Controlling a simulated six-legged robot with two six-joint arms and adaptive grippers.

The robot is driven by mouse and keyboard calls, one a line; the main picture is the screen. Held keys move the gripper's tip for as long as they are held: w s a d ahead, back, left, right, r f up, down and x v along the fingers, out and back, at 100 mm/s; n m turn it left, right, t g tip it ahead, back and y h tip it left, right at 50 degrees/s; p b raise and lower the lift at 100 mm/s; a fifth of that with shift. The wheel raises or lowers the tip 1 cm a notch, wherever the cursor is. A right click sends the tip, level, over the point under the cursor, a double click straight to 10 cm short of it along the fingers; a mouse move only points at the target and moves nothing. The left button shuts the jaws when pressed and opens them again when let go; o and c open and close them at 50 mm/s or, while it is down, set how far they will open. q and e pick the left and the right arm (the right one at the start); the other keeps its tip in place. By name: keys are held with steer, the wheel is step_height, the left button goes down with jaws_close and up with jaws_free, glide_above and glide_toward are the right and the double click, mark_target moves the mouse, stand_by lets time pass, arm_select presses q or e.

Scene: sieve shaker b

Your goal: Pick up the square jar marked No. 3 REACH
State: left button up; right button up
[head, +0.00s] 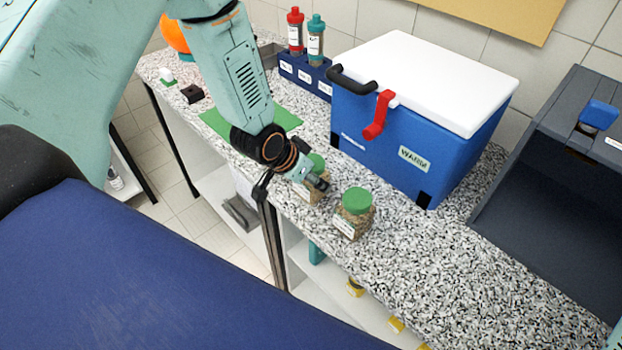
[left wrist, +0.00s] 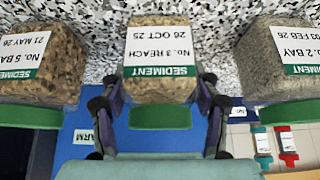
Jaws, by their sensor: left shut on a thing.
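The square jar marked No. 3 REACH (left wrist: 158,50) is in the middle of the left wrist view, which shows the scene upside down. It has a green lid, brown sediment and a white label. My left gripper (left wrist: 160,92) has a finger on each side of it and is shut on it. In the head view the jar's green lid (head: 317,162) shows just behind my left gripper (head: 318,184), which hides part of the jar. I cannot tell whether the jar touches the counter. My right gripper is not in view.
A No. 5 BAY jar (left wrist: 40,60) and a No. 2 BAY jar (left wrist: 282,55) stand on either side. One green-lidded jar (head: 355,214) stands close by near the counter's front edge. A blue cooler box (head: 390,150) is behind. The speckled counter (head: 430,265) is clear at front right.

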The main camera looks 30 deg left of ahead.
arm_select(q)
steer(key=c, duration=0.7)
steer(key=shift+r, duration=0.1)
steer(key=shift+c, duration=0.2)
